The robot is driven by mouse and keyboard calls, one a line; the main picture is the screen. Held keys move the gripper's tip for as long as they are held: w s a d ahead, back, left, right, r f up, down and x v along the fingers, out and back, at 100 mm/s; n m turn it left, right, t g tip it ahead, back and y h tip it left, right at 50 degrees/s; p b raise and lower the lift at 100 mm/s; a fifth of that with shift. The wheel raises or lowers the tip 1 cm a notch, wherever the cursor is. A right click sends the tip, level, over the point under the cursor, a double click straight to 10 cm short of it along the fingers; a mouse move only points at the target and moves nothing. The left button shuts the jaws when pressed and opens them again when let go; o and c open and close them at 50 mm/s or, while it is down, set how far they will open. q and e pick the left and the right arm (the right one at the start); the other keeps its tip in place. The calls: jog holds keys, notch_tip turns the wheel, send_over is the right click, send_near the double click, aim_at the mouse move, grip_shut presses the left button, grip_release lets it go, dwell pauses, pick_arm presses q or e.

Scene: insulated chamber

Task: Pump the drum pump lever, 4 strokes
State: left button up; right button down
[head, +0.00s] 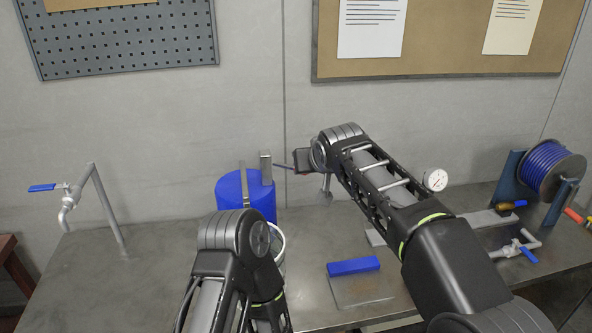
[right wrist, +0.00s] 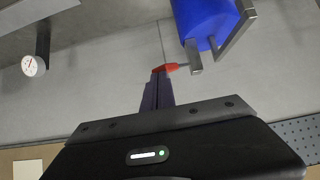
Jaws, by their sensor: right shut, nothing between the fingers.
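The blue drum (head: 232,192) stands on the bench near the wall, with a grey pump post (head: 265,167) on top. A thin lever (head: 282,166) sticks out to the right from the post. In the right wrist view its red grip (right wrist: 166,68) lies right at the tips of my right gripper (right wrist: 157,80), and the drum (right wrist: 205,18) is above right. My right gripper (head: 300,164) is shut with nothing between its fingers; whether it touches the grip I cannot tell. My left arm crosses the front of the drum; its gripper is out of view.
A pail (head: 279,238) stands partly hidden behind my left arm. A tap with a blue handle (head: 42,187) is at left. A blue block (head: 353,267), a gauge (head: 435,180), a valve (head: 517,248) and a hose reel (head: 550,165) stand to the right.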

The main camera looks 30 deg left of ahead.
jog(key=shift+f, duration=0.1)
notch_tip(320, 180, down, 8)
jog(key=b, duration=0.6)
jog(key=shift+s+b, duration=0.15)
jog(key=shift+b, duration=0.2)
dwell(0.8)
jog(key=shift+a+r, duration=0.1)
jog(key=shift+r, duration=0.1)
notch_tip(320, 180, up, 8)
jog(key=p, duration=0.7)
jog(key=shift+a+f+p, duration=0.15)
jog(key=shift+a+p, duration=0.05)
jog(key=shift+p, duration=0.15)
jog(key=shift+d+f, duration=0.1)
jog(key=shift+d, duration=0.05)
